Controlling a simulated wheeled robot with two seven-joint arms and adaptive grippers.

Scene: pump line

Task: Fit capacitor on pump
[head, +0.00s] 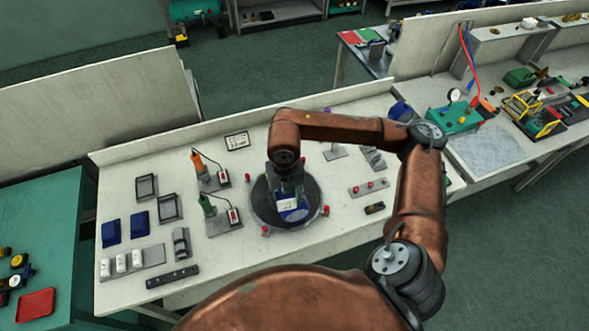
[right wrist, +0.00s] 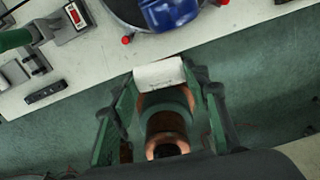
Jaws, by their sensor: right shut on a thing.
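My right gripper (head: 291,188) is over the dark round turntable (head: 262,207) in the head view. In the right wrist view my right gripper (right wrist: 160,82) is shut on a white capacitor (right wrist: 159,72), which lies crosswise between its fingers. A blue pump (head: 294,214) sits on the turntable, partly hidden by my gripper. The pump also shows at the top of the right wrist view (right wrist: 170,12), apart from the capacitor in the picture. I cannot tell the height between them. More white capacitors (head: 121,263) stand in a grey holder at the table's left. My left gripper is not in view.
Two corded tools (head: 204,205) stand left of the turntable, close to it. Red knobs (head: 326,211) ring the turntable. Blue covers (head: 111,232) and dark trays (head: 147,187) lie further left. A plate with red buttons (head: 369,188) lies right. The table's front middle is clear.

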